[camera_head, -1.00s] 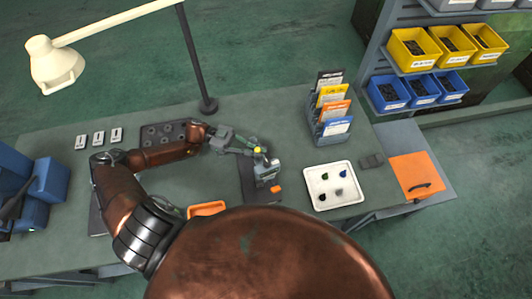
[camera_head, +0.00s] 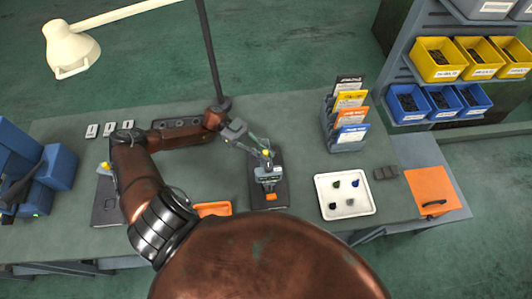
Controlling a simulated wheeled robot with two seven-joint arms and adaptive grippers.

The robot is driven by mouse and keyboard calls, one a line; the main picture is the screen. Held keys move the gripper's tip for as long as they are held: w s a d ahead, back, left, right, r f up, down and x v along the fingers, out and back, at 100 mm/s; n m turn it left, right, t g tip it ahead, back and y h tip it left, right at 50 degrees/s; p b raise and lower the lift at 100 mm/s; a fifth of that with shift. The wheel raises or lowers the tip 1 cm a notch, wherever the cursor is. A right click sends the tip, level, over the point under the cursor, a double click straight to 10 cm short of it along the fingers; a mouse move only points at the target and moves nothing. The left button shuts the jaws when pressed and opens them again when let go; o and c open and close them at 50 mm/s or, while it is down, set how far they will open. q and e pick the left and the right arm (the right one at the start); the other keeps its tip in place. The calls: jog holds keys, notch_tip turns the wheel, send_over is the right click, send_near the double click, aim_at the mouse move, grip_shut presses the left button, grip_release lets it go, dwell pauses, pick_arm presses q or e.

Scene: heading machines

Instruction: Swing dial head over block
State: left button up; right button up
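A small gauge stand with a grey dial head (camera_head: 268,174) and a yellow knob (camera_head: 267,153) stands on a dark base plate (camera_head: 281,187) at the middle of the bench. A small orange piece (camera_head: 270,197) shows at its near side. The dial head lies above the middle of the plate. I cannot make out the block; the head may hide it. My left gripper (camera_head: 265,151) reaches in from the left with its fingertips at the yellow knob. The fingers look close to the knob, but their grip is too small to tell. My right gripper is not in view.
A white tray (camera_head: 358,208) with small coloured parts and a card rack (camera_head: 346,146) stand to the right. An orange tray (camera_head: 212,209) lies left of the plate. A lamp post (camera_head: 210,60) rises behind. Blue boxes (camera_head: 60,167) stand far left.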

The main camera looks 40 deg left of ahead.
pick_arm(q)
jog(key=o, duration=0.4)
jog(key=shift+o, duration=0.2)
jog(key=a, duration=1.2)
jog(key=shift+w, duration=0.4)
